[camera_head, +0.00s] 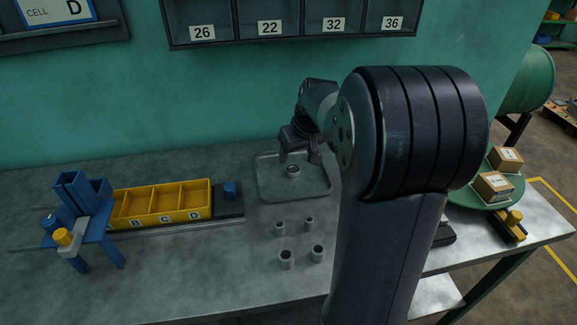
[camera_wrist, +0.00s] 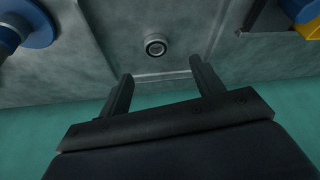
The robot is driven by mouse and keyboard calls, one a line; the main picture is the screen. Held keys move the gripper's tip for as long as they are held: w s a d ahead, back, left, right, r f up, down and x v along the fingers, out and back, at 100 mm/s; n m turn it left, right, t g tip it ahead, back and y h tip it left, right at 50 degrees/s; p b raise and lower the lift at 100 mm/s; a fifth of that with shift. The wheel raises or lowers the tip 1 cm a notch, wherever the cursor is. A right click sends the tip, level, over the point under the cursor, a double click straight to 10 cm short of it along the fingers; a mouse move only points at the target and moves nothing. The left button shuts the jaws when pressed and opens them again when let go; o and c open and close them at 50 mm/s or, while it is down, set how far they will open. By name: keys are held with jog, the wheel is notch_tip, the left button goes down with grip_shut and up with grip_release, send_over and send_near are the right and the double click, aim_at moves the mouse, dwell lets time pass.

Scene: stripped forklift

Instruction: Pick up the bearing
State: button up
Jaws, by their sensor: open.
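The bearing (camera_head: 293,170) is a small metal ring with a dark centre. It lies on the shallow grey tray (camera_head: 322,188) on the workbench. In the wrist view the bearing (camera_wrist: 155,46) shows at the upper middle, beyond the fingertips and roughly in line with the gap between them. My gripper (camera_head: 301,153) is above the tray, by its back part, close to the bearing in the head view. In the wrist view my gripper (camera_wrist: 160,82) has its two fingers wide apart with nothing between them. The bearing is apart from the fingers.
Several grey cylindrical sleeves (camera_head: 286,259) stand in front of the tray. A yellow compartment bin (camera_head: 160,218) and a blue fixture (camera_head: 83,215) are at the left. A green round table with boxes (camera_head: 492,186) is at the right. Numbered cubbies (camera_head: 270,27) hang on the wall behind.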

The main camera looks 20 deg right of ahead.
aim_at(294, 166)
jog(key=x, duration=0.8)
jog(key=shift+d+f+p, duration=0.2)
jog(key=shift+d+p, duration=0.05)
jog(key=shift+p, duration=0.15)
jog(key=c, duration=0.9)
jog(key=shift+o, duration=0.2)
